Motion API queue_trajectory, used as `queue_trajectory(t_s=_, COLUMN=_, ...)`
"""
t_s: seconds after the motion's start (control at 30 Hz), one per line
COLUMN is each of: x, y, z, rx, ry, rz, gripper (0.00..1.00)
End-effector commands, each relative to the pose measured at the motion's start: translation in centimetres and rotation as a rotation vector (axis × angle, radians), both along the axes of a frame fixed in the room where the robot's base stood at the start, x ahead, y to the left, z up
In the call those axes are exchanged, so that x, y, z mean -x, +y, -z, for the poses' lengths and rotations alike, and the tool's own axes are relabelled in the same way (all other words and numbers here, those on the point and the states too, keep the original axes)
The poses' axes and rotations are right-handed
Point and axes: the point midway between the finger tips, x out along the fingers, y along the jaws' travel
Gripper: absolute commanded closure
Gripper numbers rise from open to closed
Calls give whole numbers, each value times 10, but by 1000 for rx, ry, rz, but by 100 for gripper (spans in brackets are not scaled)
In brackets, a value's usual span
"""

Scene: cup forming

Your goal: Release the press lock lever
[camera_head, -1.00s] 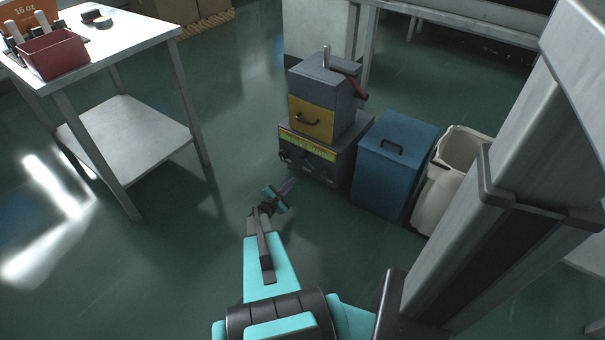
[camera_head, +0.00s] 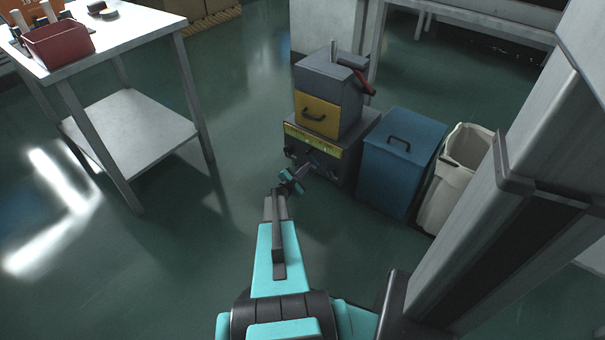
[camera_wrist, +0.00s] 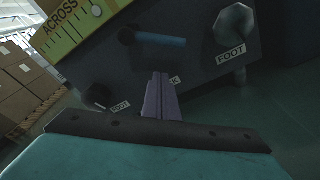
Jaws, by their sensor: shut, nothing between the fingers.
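A grey press (camera_head: 348,92) with a yellow front panel (camera_head: 316,117) stands on a dark base (camera_head: 345,160) beyond my arm. In the wrist view, a short blue lever (camera_wrist: 160,40) lies nearly level on the base's dark front. A small white label (camera_wrist: 174,79) ending in "K" is below it, partly hidden by my fingers. My gripper (camera_head: 304,170) is in front of the base's lower front. It also shows in the wrist view (camera_wrist: 160,78), its purple fingers shut and empty, tips a little below the blue lever. I cannot tell the remaining distance to the panel.
Round foot knobs (camera_wrist: 234,24) flank the lever, with a yellow scale (camera_wrist: 75,22) above left. A red handle (camera_head: 366,82) is on the press's right side. A blue bin (camera_head: 397,165) and a pale bin (camera_head: 448,190) stand right. A metal table (camera_head: 130,135) is left; open floor lies between.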

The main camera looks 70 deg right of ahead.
Motion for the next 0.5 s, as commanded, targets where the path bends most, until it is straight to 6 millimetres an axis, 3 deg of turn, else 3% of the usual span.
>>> queue_trajectory(t_s=0.03, x=1, y=-6, z=2, rx=2, ry=0, rz=1, gripper=100)
queue_trajectory(t_s=0.5, x=17, y=8, z=-20, rx=-1, ry=1, rz=1, gripper=100)
